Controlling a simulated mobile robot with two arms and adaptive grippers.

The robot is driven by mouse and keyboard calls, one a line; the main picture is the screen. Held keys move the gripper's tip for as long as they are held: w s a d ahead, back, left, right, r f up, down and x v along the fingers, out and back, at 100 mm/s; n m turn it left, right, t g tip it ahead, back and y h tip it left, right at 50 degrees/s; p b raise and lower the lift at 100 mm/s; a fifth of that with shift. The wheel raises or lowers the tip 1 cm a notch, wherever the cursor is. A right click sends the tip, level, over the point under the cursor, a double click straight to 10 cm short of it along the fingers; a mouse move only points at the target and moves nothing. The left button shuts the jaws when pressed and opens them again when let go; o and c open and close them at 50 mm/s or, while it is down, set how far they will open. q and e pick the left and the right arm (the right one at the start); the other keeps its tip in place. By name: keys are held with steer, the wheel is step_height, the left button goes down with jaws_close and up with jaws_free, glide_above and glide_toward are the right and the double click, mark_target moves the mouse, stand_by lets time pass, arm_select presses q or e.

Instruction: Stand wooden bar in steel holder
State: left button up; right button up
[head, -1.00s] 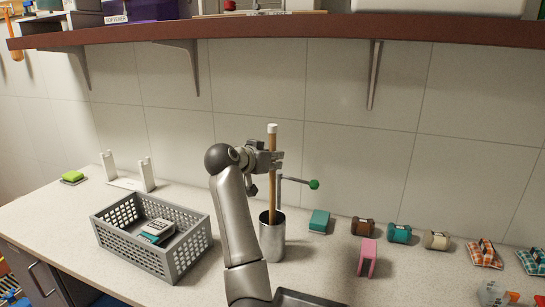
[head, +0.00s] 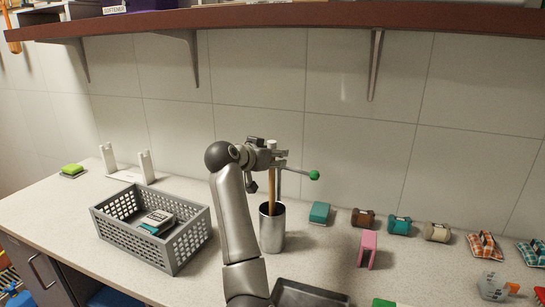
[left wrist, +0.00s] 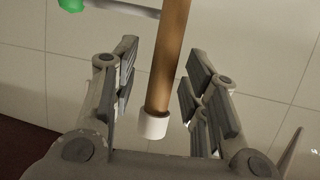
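The wooden bar (head: 271,190) stands nearly upright with its lower end inside the steel holder (head: 272,230), a metal cup on the counter. Its lower end is hidden by the cup wall. My left gripper (head: 270,157) is at the bar's upper end. In the left wrist view, the bar (left wrist: 168,60) with its white end cap (left wrist: 154,124) lies between the two fingers (left wrist: 160,95), with gaps visible on both sides. The left gripper is open around the bar. My right gripper is not in view.
A rod with a green knob (head: 314,175) sticks out right beside the bar. A grey basket (head: 185,250) stands left of the holder. A teal block (head: 320,213), pink piece (head: 368,249) and several spools lie right. A shelf (head: 330,18) overhangs the back.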

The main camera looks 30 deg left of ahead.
arm_select(q)
steer(key=v, duration=1.2)
stand_by(1.0)
